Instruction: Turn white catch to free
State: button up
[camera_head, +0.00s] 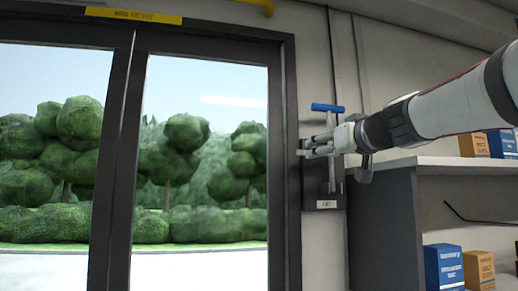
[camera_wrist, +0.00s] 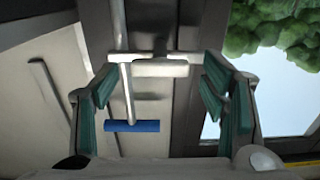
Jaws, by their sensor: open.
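The white catch (camera_wrist: 160,69) is a short pale bar lying crosswise in the wrist view, on a dark upright strip by the door frame. My gripper (camera_wrist: 158,92) is open, with a teal-padded finger to each side of the catch's span. I cannot tell whether either finger touches it. A grey lever with a blue T-handle (camera_wrist: 132,126) runs beside the catch, also between the fingers as seen. In the head view my gripper (camera_head: 308,148) is just below the blue handle (camera_head: 327,107). The catch is not clearly distinguishable there, among the fingers.
The glass door (camera_head: 205,150) in a dark frame stands left of my gripper. A small labelled plate (camera_head: 326,204) is at the lever's lower end. A shelf unit (camera_head: 385,225) with blue and orange boxes (camera_head: 444,266) stands right, below my arm.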

jog(key=shift+w+a, duration=0.15)
jog(key=shift+w, duration=0.5)
jog(key=c, duration=1.2)
jog(key=shift+o, duration=0.2)
jog(key=shift+m, duration=0.3)
jog(key=m, duration=1.7)
jog(key=shift+f, duration=0.1)
jog(key=shift+m, duration=0.3)
